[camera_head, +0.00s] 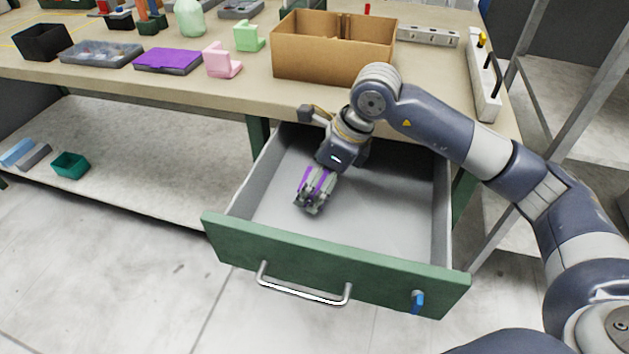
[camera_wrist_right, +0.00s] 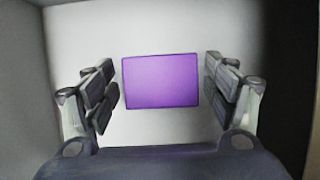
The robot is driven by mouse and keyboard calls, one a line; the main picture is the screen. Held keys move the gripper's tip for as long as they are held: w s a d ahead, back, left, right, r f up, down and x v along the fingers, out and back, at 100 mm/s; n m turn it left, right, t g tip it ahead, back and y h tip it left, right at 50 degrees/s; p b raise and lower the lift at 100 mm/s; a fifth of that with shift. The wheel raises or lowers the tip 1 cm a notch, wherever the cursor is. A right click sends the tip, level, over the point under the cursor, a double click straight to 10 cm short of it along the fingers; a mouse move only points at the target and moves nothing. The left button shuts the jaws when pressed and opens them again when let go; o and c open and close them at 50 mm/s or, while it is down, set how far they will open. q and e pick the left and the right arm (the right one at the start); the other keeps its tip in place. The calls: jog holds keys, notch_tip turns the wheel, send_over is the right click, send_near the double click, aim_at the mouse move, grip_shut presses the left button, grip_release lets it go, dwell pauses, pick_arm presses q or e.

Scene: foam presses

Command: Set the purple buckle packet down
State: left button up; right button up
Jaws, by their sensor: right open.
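The purple buckle packet (camera_wrist_right: 160,81) is a flat purple rectangle between the spread fingers of my right gripper (camera_wrist_right: 161,92) in the right wrist view. A pale gap shows between it and the fingers on both sides. It appears to lie flat on the drawer floor. In the head view my right gripper (camera_head: 311,206) reaches down into the open drawer (camera_head: 390,215), left of its middle. The fingers mostly hide the packet there; only bits of purple show around them. My right gripper is open. My left gripper is not in view.
The drawer's green front (camera_head: 335,264) has a metal handle (camera_head: 303,285) and a blue key (camera_head: 417,302). The rest of its floor is bare. On the table above stand a cardboard box (camera_head: 330,66), a purple-topped tray (camera_head: 168,60) and pink (camera_head: 222,63) and green (camera_head: 248,38) blocks.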

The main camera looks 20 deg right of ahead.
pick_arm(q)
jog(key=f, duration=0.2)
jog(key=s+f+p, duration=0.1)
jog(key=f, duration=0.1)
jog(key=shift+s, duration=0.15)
pick_arm(e)
jog(key=v, duration=1.1)
jog(key=shift+d+r, duration=0.15)
jog(key=shift+r, duration=0.05)
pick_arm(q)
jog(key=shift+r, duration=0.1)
pick_arm(e)
jog(key=shift+s, duration=0.1)
